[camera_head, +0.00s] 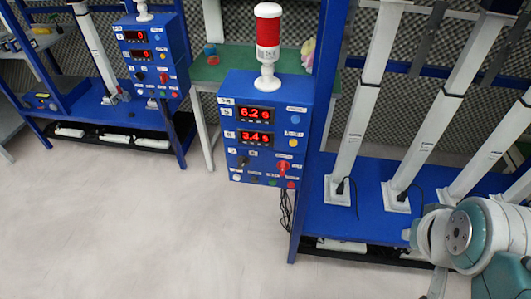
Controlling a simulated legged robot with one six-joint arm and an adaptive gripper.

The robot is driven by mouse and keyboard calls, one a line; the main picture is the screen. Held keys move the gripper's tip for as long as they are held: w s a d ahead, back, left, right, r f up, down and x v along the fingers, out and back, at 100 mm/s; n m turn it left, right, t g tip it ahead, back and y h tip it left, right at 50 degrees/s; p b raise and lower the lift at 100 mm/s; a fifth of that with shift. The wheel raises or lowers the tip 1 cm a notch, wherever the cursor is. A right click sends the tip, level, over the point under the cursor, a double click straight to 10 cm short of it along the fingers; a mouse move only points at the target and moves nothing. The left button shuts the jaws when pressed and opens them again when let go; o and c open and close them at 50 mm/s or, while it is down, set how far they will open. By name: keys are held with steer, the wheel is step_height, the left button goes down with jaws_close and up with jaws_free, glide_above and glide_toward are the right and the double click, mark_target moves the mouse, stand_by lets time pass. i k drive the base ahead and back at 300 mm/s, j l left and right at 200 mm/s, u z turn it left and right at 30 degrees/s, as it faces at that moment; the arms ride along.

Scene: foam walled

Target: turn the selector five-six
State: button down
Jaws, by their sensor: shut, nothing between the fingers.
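A blue control box (265,130) stands in the middle of the view on a blue frame, with two red digit displays reading about 6.2 and 3.4. Low on its front is a dark selector knob (243,162), with small labels that look like 5 and 6 above it. The knob's exact angle is too small to tell. A red knob (283,169) sits to its right. My arm (470,235) shows at the lower right, well apart from the box. My gripper is not in view.
A red and white beacon (267,45) stands on the box. A similar blue box (152,57) is further back left. White posts (353,125) rise from a blue bench (345,218) at right. A green table (238,62) is behind. The pale floor (130,220) in front is clear.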

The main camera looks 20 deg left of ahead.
mark_target(242, 160)
steer(key=j+u, duration=0.25)
steer(key=j, duration=1.4)
steer(key=i, duration=0.05)
